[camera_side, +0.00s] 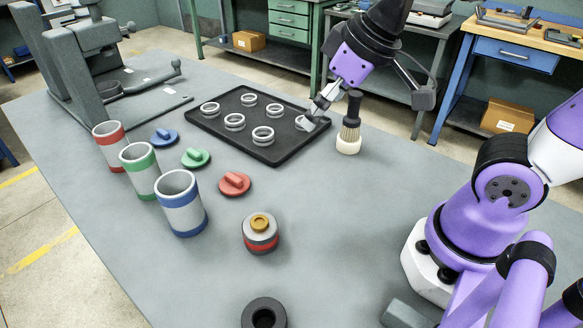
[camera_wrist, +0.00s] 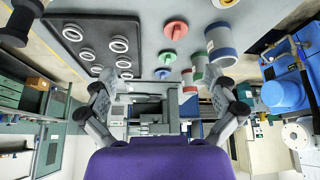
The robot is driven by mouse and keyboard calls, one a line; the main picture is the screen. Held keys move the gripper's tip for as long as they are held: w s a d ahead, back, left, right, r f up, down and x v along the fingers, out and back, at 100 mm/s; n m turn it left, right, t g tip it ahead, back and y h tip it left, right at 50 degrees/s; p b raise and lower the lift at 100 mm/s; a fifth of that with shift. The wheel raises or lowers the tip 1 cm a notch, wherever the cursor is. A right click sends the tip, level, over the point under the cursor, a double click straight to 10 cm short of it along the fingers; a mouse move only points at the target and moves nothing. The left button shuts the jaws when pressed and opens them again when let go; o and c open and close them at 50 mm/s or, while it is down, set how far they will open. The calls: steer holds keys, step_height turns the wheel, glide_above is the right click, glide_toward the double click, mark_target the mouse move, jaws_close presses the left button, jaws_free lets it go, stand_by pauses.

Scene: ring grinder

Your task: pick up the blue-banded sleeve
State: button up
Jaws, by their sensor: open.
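The blue-banded sleeve (camera_side: 182,205) is a grey open cylinder with a blue band near its base. It stands upright on the table, nearest in a row with the green-banded sleeve (camera_side: 141,170) and the red-banded sleeve (camera_side: 109,146). In the wrist view the blue-banded sleeve (camera_wrist: 219,40) is at upper right of centre. My gripper (camera_side: 322,103) is open above the far right end of the tray, well away from the sleeve. In the wrist view my gripper's fingers (camera_wrist: 170,102) are spread wide with no part between them.
A black tray (camera_side: 208,126) holds several grey rings. A brush (camera_side: 348,135) stands beside it, close to my gripper. Blue (camera_side: 164,136), green (camera_side: 195,157) and red (camera_side: 234,183) knobbed lids lie between tray and sleeves. A red-banded grey part (camera_side: 261,234) stands nearer.

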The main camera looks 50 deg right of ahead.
steer(key=w+a+f+n+g+y, duration=0.15)
steer(key=w+a+n, duration=0.25)
steer(key=w+a, duration=0.5)
steer(key=n, duration=0.3)
glide_toward(175, 197)
steer(key=shift+g+y, duration=0.35)
steer(key=shift+y, duration=0.1)
steer(key=w+f, duration=0.1)
steer(key=w+d+f, duration=0.1)
steer(key=w, duration=0.1)
steer(key=shift+w+d+f, duration=0.2)
steer(key=shift+d+f, duration=0.15)
steer(key=shift+f, duration=0.05)
steer(key=x, duration=1)
steer(key=shift+w+d+f, duration=0.15)
steer(key=shift+w, duration=0.05)
steer(key=c, duration=1.1)
